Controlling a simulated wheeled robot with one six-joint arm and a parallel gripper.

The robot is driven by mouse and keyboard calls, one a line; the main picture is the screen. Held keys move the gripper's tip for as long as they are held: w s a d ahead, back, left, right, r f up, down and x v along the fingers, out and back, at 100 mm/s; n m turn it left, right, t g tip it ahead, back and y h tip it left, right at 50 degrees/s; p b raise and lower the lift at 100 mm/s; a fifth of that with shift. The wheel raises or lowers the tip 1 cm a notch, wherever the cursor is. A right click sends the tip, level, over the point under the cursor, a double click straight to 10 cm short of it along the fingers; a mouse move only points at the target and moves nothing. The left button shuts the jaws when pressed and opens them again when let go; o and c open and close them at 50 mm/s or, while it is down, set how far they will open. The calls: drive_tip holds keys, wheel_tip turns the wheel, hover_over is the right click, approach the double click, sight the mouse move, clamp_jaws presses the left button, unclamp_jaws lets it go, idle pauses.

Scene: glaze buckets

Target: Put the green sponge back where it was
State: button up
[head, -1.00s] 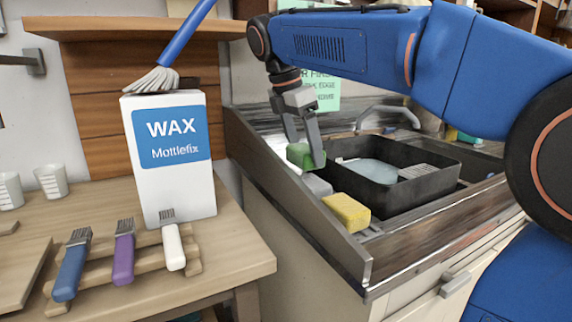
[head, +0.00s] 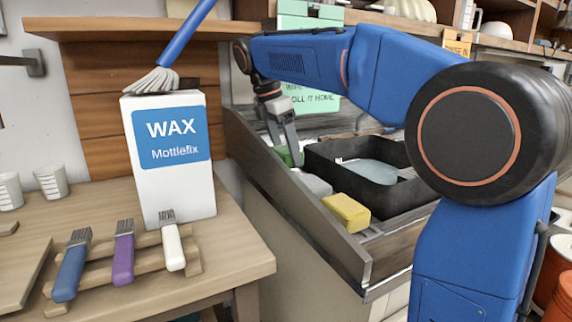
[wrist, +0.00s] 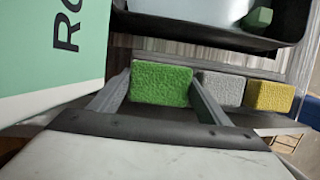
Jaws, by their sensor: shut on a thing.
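The green sponge (wrist: 161,84) is between the two fingers of my gripper (wrist: 160,90) in the wrist view, and the gripper is shut on it. A yellow sponge (wrist: 270,95) is at the row's end, nearest the front in the head view (head: 346,212). I cannot tell if the green sponge touches the counter.
A black basin (head: 370,188) holding water stands right of the sponges. In the wrist view a green block (wrist: 258,18) is in the basin (wrist: 200,30). A raised metal edge (head: 300,200) runs left of the sponges. A green sign (wrist: 50,45) is close to the gripper.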

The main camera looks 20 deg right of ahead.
drive_tip(key=shift+f, duration=2.1)
drive_tip(key=shift+f, duration=0.15)
drive_tip(key=o, duration=1.2)
drive_tip(key=v, duration=1.2)
drive_tip(key=shift+s, duration=0.1)
